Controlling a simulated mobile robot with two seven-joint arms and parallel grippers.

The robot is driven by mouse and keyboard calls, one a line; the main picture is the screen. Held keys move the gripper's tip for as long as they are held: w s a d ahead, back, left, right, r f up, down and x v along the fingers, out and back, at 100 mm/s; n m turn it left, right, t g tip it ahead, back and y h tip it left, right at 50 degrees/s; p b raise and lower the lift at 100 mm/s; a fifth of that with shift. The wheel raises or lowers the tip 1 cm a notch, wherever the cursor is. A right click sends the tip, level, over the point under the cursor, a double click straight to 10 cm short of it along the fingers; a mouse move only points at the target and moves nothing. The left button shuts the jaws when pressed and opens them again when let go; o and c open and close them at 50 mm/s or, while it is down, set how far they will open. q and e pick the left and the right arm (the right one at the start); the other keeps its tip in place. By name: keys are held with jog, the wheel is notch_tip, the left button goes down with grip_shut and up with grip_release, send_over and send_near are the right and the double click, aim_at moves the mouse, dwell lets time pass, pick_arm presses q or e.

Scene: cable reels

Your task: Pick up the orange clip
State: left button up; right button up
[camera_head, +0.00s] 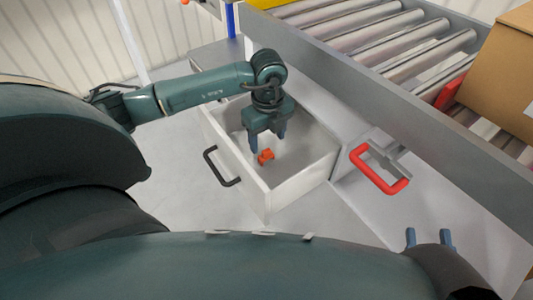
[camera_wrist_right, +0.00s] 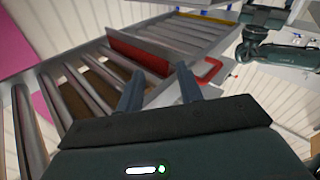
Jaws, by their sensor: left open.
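The orange clip (camera_head: 265,156) lies in an open white drawer (camera_head: 265,194) in the head view. It is small, and its shape is hard to make out. My left gripper (camera_head: 268,143) points down into the drawer, right by the clip. Its two fingers are apart, and I cannot tell whether they touch the clip. My right gripper (camera_head: 428,238) is low at the right of the head view, away from the drawer. In the right wrist view its fingers (camera_wrist_right: 159,91) are apart with nothing between them.
The drawer has a black handle (camera_head: 221,168). A red handle (camera_head: 379,169) sticks out to its right. A roller conveyor (camera_head: 390,45) runs above the drawer, with a cardboard box (camera_head: 500,70) on it. Pale floor lies in front of the drawer.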

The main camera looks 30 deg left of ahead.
pick_arm(q)
jog(key=f, duration=0.2)
jog(key=f+b, duration=0.2)
jog(key=f, duration=0.1)
jog(key=shift+s+f, duration=0.35)
jog(key=shift+s, duration=0.05)
pick_arm(e)
jog(key=shift+w+a+t+y, duration=0.15)
jog(key=shift+a+t+y, duration=0.1)
jog(key=shift+t+y, duration=0.05)
pick_arm(q)
jog(key=shift+r, duration=0.1)
jog(key=c, duration=1)
jog(key=shift+c, duration=0.2)
